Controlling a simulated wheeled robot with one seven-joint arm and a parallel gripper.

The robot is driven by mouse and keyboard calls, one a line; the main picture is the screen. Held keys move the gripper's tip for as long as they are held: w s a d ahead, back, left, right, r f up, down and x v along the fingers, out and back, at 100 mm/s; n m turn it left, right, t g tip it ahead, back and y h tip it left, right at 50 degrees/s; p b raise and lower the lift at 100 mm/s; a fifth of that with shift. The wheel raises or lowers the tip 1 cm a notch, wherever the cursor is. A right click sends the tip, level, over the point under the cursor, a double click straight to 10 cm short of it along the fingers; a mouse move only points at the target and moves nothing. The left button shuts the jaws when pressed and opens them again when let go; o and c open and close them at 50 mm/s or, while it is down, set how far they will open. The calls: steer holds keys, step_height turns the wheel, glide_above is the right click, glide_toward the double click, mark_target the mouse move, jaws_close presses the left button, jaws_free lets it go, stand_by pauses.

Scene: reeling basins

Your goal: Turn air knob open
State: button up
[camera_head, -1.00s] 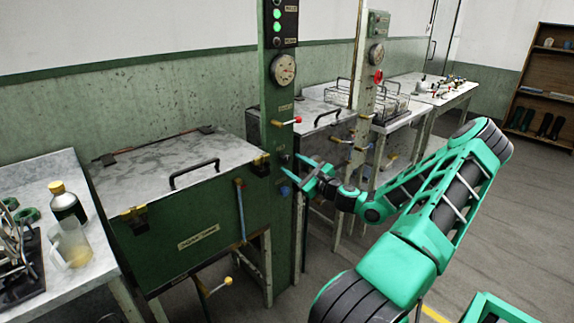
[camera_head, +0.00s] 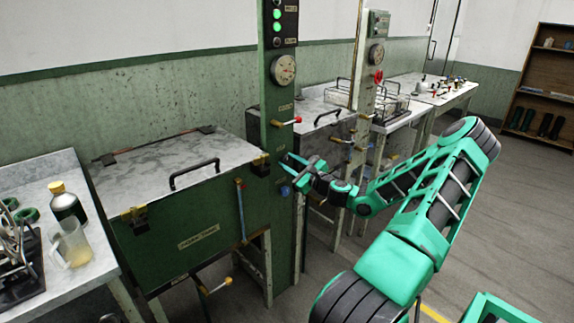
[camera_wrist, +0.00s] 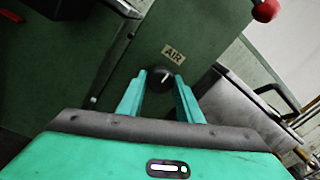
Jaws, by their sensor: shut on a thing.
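The air knob (camera_wrist: 158,78) is a round black knob with a white pointer line, on the green column under a label (camera_wrist: 173,53) reading AIR in the wrist view. My gripper (camera_wrist: 160,86) has its two teal fingers on either side of the knob and is shut on it. In the head view my gripper (camera_head: 285,164) reaches the front of the green column (camera_head: 280,110). The knob itself is hidden behind the fingers there.
A red-tipped lever (camera_head: 297,120) sticks out of the column above my gripper, and a blue knob (camera_head: 286,191) sits below it. A green basin with a grey lid (camera_head: 150,175) stands to the left. A second column (camera_head: 362,110) stands behind on the right.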

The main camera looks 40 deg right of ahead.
steer(key=n, duration=0.5)
steer(key=shift+f, duration=0.1)
steer(key=n, duration=0.4)
steer(key=shift+n+t, duration=0.3)
steer(key=shift+n, duration=0.1)
steer(key=n, duration=0.4)
steer(key=shift+f+n+y, duration=0.1)
steer(key=shift+n+y, duration=0.3)
steer(key=shift+f+n, duration=0.1)
steer(key=shift+n, duration=1.9)
steer(key=o, duration=1)
steer(key=shift+o, duration=0.2)
